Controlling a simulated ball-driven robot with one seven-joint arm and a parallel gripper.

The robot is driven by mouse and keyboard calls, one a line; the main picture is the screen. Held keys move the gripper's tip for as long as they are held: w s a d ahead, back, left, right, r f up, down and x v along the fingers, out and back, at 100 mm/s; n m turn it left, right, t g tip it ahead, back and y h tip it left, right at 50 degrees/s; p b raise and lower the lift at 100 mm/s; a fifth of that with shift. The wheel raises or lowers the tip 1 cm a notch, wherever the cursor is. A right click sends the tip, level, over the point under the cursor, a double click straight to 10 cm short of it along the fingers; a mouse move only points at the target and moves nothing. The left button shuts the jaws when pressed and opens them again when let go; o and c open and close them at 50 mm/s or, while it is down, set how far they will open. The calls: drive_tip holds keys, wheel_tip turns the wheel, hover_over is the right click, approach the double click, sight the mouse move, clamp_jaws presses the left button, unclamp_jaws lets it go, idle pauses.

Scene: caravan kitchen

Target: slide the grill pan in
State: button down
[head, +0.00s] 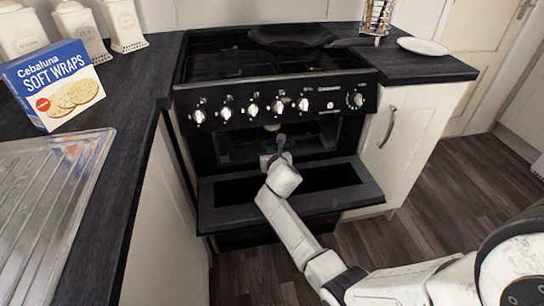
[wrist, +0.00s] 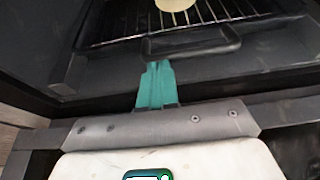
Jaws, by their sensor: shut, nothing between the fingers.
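The grill pan shows in the wrist view as a wire rack (wrist: 110,38) inside the dark grill compartment, with a dark looped handle (wrist: 205,50) at its front. A pale round item (wrist: 175,4) lies on the rack, cut off by the frame's top; it also shows small in the head view (head: 272,127). My gripper (wrist: 157,66) has its teal fingers closed together, empty, with the tips at the near left part of the handle. I cannot tell whether they touch it. In the head view my gripper (head: 281,141) reaches into the grill opening and hides most of the pan.
The grill door (head: 225,192) is folded down below my wrist. Control knobs (head: 252,111) line the panel above. A frying pan (head: 290,36) sits on the hob. A wraps box (head: 55,88) stands on the left worktop, beside the draining board (head: 50,190). Floor is clear at right.

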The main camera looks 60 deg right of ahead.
drive_tip(key=shift+w+d, duration=0.55)
drive_tip(key=shift+d, duration=0.1)
drive_tip(key=shift+r, duration=0.15)
drive_tip(key=shift+w, duration=0.1)
drive_tip(key=shift+r, duration=0.1)
drive_tip(key=p+v, duration=0.2)
drive_tip(key=v, duration=0.3)
drive_tip(key=p+v, duration=0.2)
drive_tip(key=v, duration=0.4)
drive_tip(key=shift+f+p, duration=0.25)
drive_tip(key=shift+p, duration=0.05)
